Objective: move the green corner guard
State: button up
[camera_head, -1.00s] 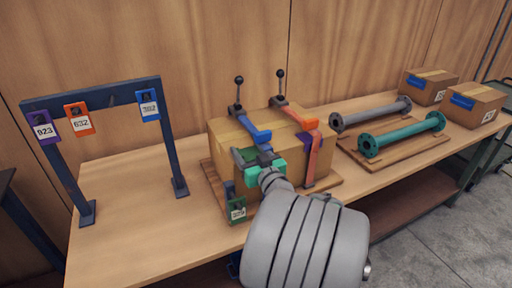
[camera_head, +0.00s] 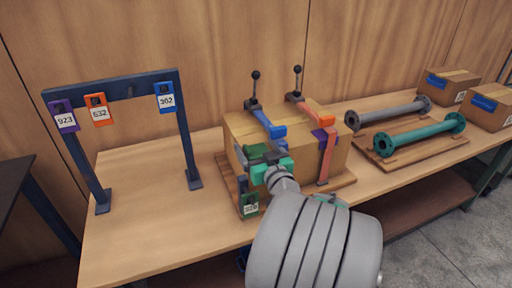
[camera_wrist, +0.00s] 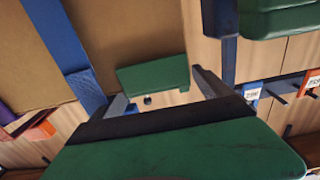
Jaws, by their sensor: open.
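The green corner guard (camera_wrist: 152,73) is a dark green block at the edge of the cardboard box (camera_wrist: 130,35), beside the blue strap (camera_wrist: 60,40). In the head view, a dark green piece (camera_head: 260,151) that looks like the guard shows near the box's front left, partly covered by my gripper (camera_head: 268,161). In the wrist view, my gripper (camera_wrist: 160,92) is open, its two grey fingers apart on either side of the guard. I cannot tell whether they touch it. The broad green part low in the wrist view is my gripper's body.
The blue strap's lever clamp (camera_head: 252,95) and the orange strap (camera_head: 328,150) with a purple guard (camera_head: 325,136) are close by. A green tag (camera_head: 250,206) hangs at the box front. A tag rack (camera_head: 110,93) stands left; two flanged pipes (camera_head: 425,133) lie right.

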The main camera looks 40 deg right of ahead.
jog(key=shift+s, duration=0.1)
jog(key=b+v, duration=0.2)
jog(key=v, duration=0.5)
jog(key=shift+s, duration=0.25)
jog(key=shift+a, duration=0.25)
